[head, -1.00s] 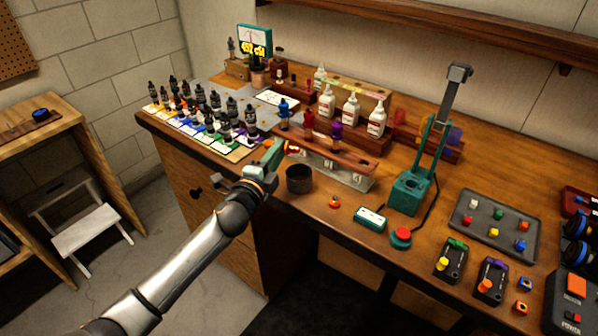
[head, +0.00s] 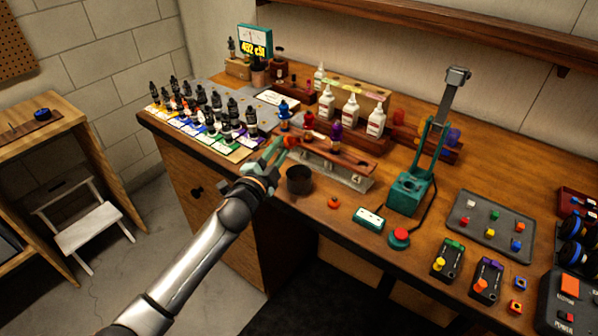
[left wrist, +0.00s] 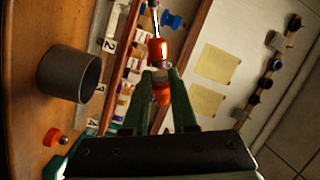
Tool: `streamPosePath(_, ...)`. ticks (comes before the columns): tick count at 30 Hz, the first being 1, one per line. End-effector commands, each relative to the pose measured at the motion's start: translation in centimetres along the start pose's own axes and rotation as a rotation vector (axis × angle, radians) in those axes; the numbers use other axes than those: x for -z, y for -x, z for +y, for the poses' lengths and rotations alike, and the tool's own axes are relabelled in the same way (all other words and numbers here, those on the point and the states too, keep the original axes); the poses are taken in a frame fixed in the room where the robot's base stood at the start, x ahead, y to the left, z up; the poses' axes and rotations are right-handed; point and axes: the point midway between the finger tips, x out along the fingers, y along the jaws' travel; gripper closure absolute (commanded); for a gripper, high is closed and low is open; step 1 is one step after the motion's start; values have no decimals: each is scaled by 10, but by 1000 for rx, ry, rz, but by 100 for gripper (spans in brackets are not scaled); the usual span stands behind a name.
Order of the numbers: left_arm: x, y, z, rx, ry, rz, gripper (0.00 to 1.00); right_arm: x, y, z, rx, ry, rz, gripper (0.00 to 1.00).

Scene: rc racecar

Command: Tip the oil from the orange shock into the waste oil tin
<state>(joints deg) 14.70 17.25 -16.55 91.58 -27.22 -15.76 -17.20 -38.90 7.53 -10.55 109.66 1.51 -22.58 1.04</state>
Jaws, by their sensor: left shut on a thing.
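My left gripper (head: 280,149) is shut on the orange shock (head: 291,141), just behind and left of the waste oil tin in the head view. In the left wrist view the orange shock (left wrist: 157,50) shows between and beyond the fingertips (left wrist: 160,76), with a thin rod at its far end. Its exact tilt is hard to tell. The dark round tin (head: 299,181) stands on the bench, apart from the shock; it also shows in the left wrist view (left wrist: 70,74), with its open mouth toward the right. No oil is visible. My right gripper is out of view.
A shock stand (head: 345,175) with blue, red and purple shocks is close behind the tin. A small orange cap (head: 333,203) lies in front. Several dark bottles (head: 215,105) stand at left. A green press (head: 410,190) stands at right.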

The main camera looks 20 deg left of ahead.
Motion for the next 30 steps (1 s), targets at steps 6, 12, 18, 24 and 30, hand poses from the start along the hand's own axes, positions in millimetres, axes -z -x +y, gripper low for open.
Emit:
streamPosePath(6,7,0,-6,0,98,1,100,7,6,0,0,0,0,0)
streamPosePath(12,14,0,-11,1,291,0,100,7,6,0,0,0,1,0)
streamPosePath(18,17,0,-14,1,365,0,100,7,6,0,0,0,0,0)
streamPosePath(24,17,0,-14,1,364,0,100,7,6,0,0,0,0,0)
streamPosePath(30,23,0,-18,2,453,1,100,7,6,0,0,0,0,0)
